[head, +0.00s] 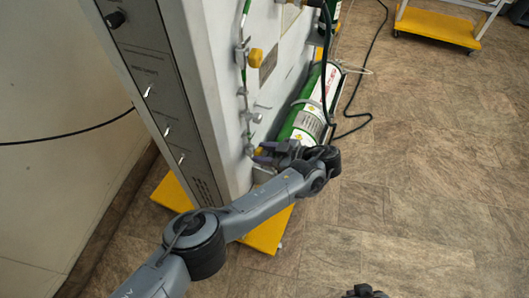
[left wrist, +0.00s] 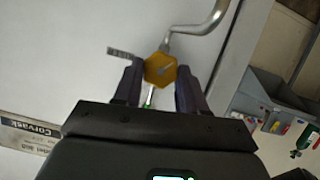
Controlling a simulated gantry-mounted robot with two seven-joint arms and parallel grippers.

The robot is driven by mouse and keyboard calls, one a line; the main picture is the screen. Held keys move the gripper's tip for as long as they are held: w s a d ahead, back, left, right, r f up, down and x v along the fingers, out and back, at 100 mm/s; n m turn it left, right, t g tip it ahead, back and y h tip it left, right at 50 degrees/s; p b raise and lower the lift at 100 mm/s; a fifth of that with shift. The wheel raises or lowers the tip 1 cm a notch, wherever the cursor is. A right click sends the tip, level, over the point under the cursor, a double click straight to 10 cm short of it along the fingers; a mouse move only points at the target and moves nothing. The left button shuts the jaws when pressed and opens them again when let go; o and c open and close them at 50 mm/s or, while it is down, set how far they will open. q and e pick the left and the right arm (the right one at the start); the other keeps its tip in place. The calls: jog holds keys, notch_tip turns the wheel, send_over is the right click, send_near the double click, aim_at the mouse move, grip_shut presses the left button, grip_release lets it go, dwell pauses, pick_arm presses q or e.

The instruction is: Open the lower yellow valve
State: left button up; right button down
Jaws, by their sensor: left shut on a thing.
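The lower yellow valve (left wrist: 160,69) is a six-sided yellow knob on the pale panel, between the two fingers of my left gripper (left wrist: 161,80) in the left wrist view. My left gripper is shut on it. In the head view my left gripper (head: 266,153) is at the lower part of the panel's side and mostly hides this valve. The upper yellow valve (head: 256,57) sits higher on the same panel, clear of the gripper. A dark part of mine shows at the bottom edge of the head view, too cut off to read as open or shut.
A green and white cylinder (head: 312,108) lies beside the panel, close to my left gripper. A dark hose (head: 372,60) runs over the floor. A bent metal pipe (left wrist: 205,24) passes near the knob. A yellow cart base (head: 436,26) stands far off. The floor at right is clear.

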pick_arm(q)
jog(key=shift+c, duration=0.7)
jog(key=shift+a+r+n+t+p, duration=0.15)
jog(key=shift+n+t+p, duration=0.25)
jog(key=shift+p, duration=0.6)
jog(key=shift+s+n+t+p, duration=0.15)
jog(key=shift+n+t+p, duration=0.35)
jog(key=shift+n+p, duration=0.5)
jog(key=shift+n+t+p, duration=0.4)
jog(key=shift+n+p, duration=0.1)
jog(key=shift+p, duration=0.45)
jog(key=shift+s+f+n+t+p, duration=0.1)
jog(key=shift+f+n+t+p, duration=0.1)
jog(key=shift+n+t+p, duration=0.4)
jog(key=o, duration=1.1)
jog(key=shift+c, duration=0.2)
